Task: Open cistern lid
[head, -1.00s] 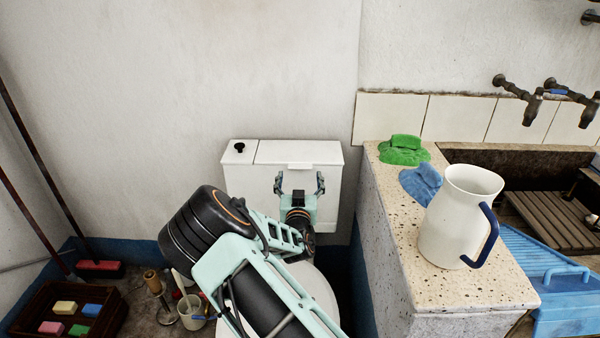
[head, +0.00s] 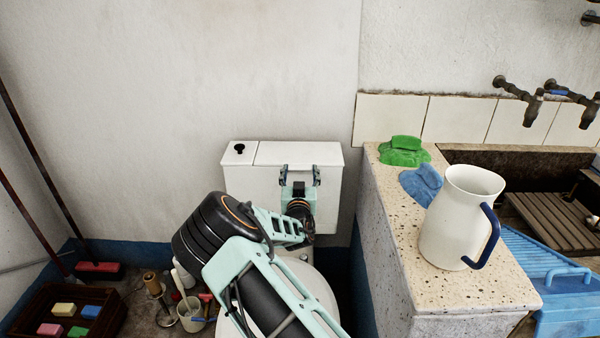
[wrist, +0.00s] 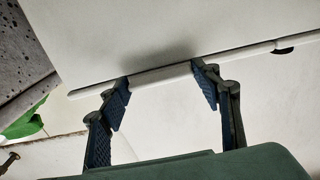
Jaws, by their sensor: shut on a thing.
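The white cistern (head: 245,190) stands against the wall behind the toilet. Its flat white lid (head: 298,153) lies down on top and looks closed; it also shows large in the wrist view (wrist: 150,35). A pale lip (wrist: 162,78) projects from the lid's front edge. My gripper (head: 300,171) is at that edge, coming from the front. In the wrist view my gripper (wrist: 161,78) has one finger at each end of the lip, shut on it. In the head view the lip is hidden behind my gripper.
A black button (head: 240,148) sits on the fixed left part of the cistern top. A speckled stone counter (head: 400,240) stands close on the right, with a white jug (head: 450,225), a green cloth (head: 403,152) and a blue cloth (head: 422,183). Bare wall rises behind the cistern.

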